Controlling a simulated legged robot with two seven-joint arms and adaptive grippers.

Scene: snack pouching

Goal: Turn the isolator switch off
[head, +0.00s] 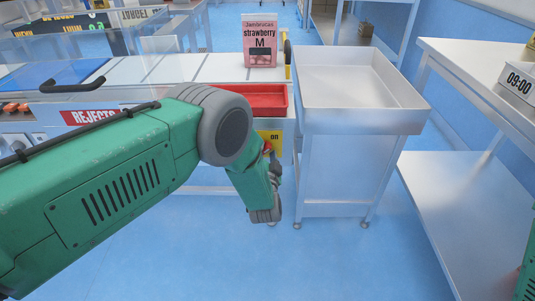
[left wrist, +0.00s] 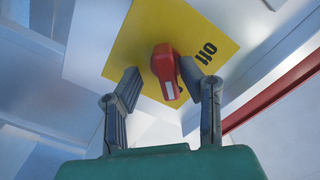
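The isolator switch has a red handle (left wrist: 166,72) on a yellow plate (left wrist: 136,42), and the word "off" shows on the plate in the left wrist view. In the head view the plate (head: 275,148) shows the word "on", on the end of the bench, with part of the red handle below it. My left gripper (left wrist: 168,88) is open, with one finger on each side of the handle. A gap shows on the left finger's side; the right finger is close to the handle, and contact cannot be told. The handle's white mark points toward the gripper. My right gripper is out of view.
A red tray (head: 262,97) sits at the bench end above the switch. A steel cart (head: 345,125) stands just right of it. A pink strawberry pouch (head: 260,42) stands on the bench. A steel table (head: 480,70) is at the right, with open blue floor between.

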